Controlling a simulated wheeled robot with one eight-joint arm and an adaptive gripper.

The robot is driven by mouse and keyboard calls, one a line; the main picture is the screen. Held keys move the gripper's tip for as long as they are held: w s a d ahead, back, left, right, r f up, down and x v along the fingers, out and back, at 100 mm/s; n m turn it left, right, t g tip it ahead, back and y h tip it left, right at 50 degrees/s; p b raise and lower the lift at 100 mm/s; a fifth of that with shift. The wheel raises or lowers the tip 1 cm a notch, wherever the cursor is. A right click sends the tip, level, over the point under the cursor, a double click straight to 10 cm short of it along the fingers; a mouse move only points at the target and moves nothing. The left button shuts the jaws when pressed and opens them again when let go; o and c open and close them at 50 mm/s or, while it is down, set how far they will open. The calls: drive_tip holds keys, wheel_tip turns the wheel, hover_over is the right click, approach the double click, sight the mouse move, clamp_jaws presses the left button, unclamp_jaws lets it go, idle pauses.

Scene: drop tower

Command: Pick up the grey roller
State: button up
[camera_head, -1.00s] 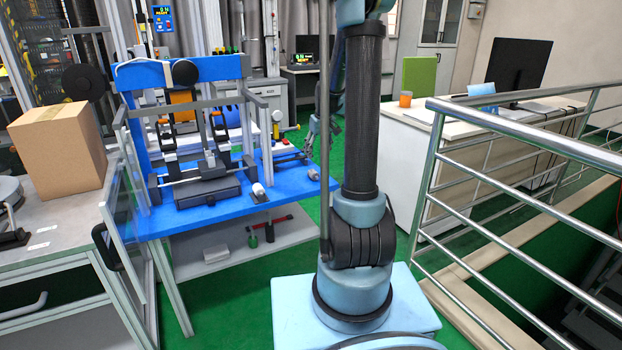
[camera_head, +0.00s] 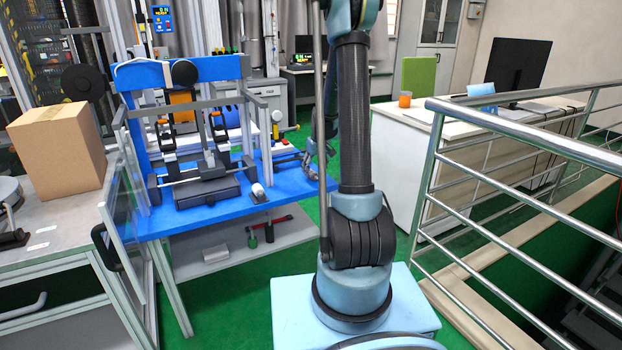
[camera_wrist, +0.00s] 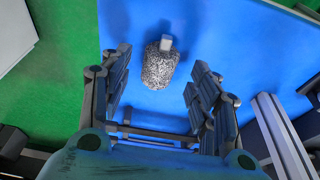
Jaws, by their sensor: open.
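The grey roller (camera_wrist: 158,66) is a short speckled cylinder with a pale stub at its end. It rests on the blue table top (camera_wrist: 225,30) in the wrist view. My gripper (camera_wrist: 158,60) is open, with one finger on each side of the roller in the picture and gaps between. I cannot tell from this view how far above the roller the fingers are. In the head view my gripper (camera_head: 318,160) is low over the right end of the blue table (camera_head: 220,212), and the roller there is mostly hidden by it.
A white-ended cylinder on a dark base (camera_head: 258,193) lies left of my gripper on the table. The blue-topped drop tower frame (camera_head: 190,72) stands further left. A steel railing (camera_head: 500,125) is at right. Green floor (camera_head: 240,290) is open in front of the table.

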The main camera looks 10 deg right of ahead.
drive_tip(key=shift+x, duration=1.25)
drive_tip(key=c, duration=1.3)
